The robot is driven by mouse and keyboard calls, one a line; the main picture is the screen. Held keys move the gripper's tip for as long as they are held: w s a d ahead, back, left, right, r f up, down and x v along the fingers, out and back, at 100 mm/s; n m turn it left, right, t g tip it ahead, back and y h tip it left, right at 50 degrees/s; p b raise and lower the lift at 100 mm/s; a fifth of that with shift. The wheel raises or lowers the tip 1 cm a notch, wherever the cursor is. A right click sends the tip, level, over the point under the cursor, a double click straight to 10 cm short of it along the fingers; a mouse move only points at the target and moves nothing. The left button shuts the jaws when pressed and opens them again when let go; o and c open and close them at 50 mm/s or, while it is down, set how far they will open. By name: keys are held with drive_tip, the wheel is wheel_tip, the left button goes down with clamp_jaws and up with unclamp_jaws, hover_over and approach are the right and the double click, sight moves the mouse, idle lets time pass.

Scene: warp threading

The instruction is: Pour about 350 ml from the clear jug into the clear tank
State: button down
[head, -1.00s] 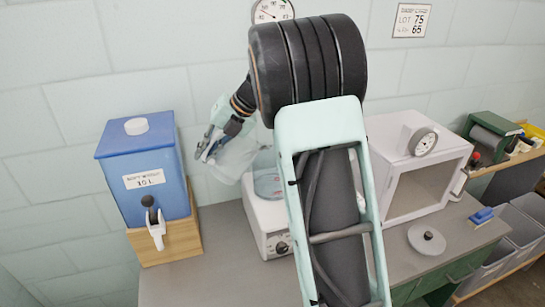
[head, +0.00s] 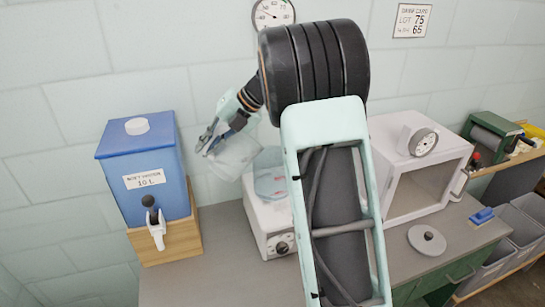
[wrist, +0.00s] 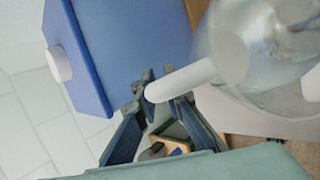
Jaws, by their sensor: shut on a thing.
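The clear jug (head: 236,157) hangs in the air right of the blue dispenser, and it looks tilted toward the clear tank. My gripper (head: 207,142) is shut on the jug's handle. In the wrist view, the pale handle (wrist: 182,80) sits between the dark fingers (wrist: 152,100), and the glass body (wrist: 262,45) is blurred. The clear tank (head: 269,184) stands on a white appliance, just right of and below the jug. My arm hides part of the tank's right side. I cannot tell the liquid level in either vessel, or whether a stream is falling.
The blue dispenser (head: 148,180) with a tap stands on a wooden block (head: 180,242) at left. The white appliance (head: 255,214) has a front dial. A white oven-like box (head: 418,165) stands at right. A round lid (head: 427,240) lies before it. The front left counter (head: 200,285) is clear.

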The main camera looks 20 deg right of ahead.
drive_tip(key=shift+w+d+r+y+b, duration=0.1)
drive_tip(key=shift+d+r+y+b, duration=0.4)
drive_tip(key=shift+y, duration=0.2)
idle(0.5)
drive_tip(key=shift+r, duration=0.25)
drive_tip(key=shift+d+r+y+p, duration=0.3)
drive_tip(key=shift+y+p, duration=0.1)
drive_tip(key=shift+p, duration=0.1)
idle(0.6)
drive_tip(key=shift+w+d+r+m+y, duration=0.15)
drive_tip(key=shift+d+r+m+y, duration=0.15)
drive_tip(key=shift+d+r+y, duration=0.4)
drive_tip(key=shift+w+d+r+m+y, duration=0.1)
drive_tip(key=shift+d+r+m+y, duration=0.25)
drive_tip(key=shift+r+y, duration=0.4)
idle(3.9)
